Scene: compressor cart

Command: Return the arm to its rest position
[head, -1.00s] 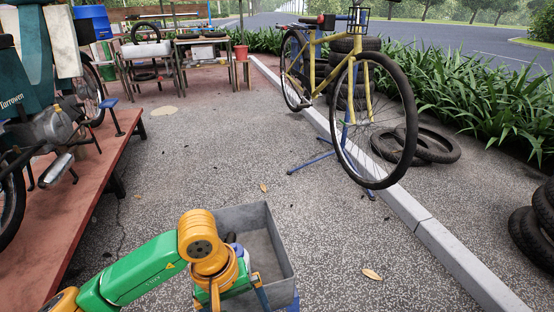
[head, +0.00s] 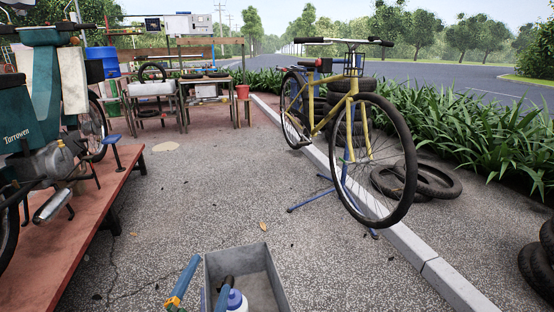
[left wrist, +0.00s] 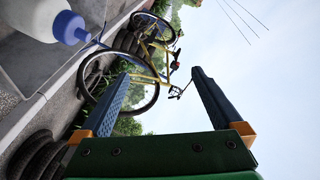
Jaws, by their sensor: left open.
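My left gripper (head: 184,279) is at the bottom edge of the head view, beside the left wall of a grey tray (head: 270,262). One blue finger with an orange base shows there, and most of the arm is out of frame. In the left wrist view, the two blue fingers of my left gripper (left wrist: 157,88) stand wide apart with nothing between them. A white bottle with a blue cap (head: 236,300) is in the tray, and it also shows close by in the left wrist view (left wrist: 35,18). My right gripper is not in view.
A yellow bicycle (head: 322,122) stands on a blue stand by the kerb. A motorbike (head: 50,150) rests on a red platform (head: 95,215) at left. Tyres (head: 415,182) lie at right. Tables stand at the back. The middle pavement is clear.

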